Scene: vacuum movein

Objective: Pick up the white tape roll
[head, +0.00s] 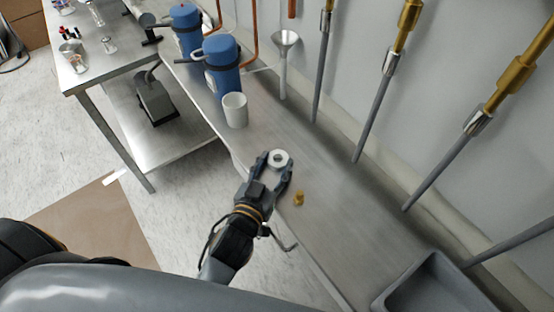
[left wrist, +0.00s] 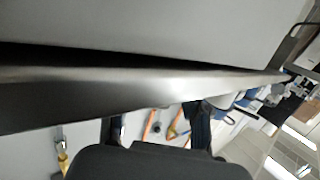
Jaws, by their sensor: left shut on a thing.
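The white tape roll (head: 279,159) is a small ring with a dark centre hole, in the middle of the head view. My left gripper (head: 276,165) is shut on it, with a dark finger on either side. The roll is over or at the front edge of the long metal bench (head: 325,205); I cannot tell if it touches the surface. In the left wrist view the dark fingers show in part at the bottom, and I cannot make out the roll there. My right gripper is not in view.
A small brass fitting (head: 299,198) is on the bench close right of the gripper. A white cup (head: 235,110), blue flasks (head: 222,72) and a metal funnel (head: 285,50) stand farther back. A grey bin (head: 425,285) is at lower right. Grey rods with brass ends line the wall.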

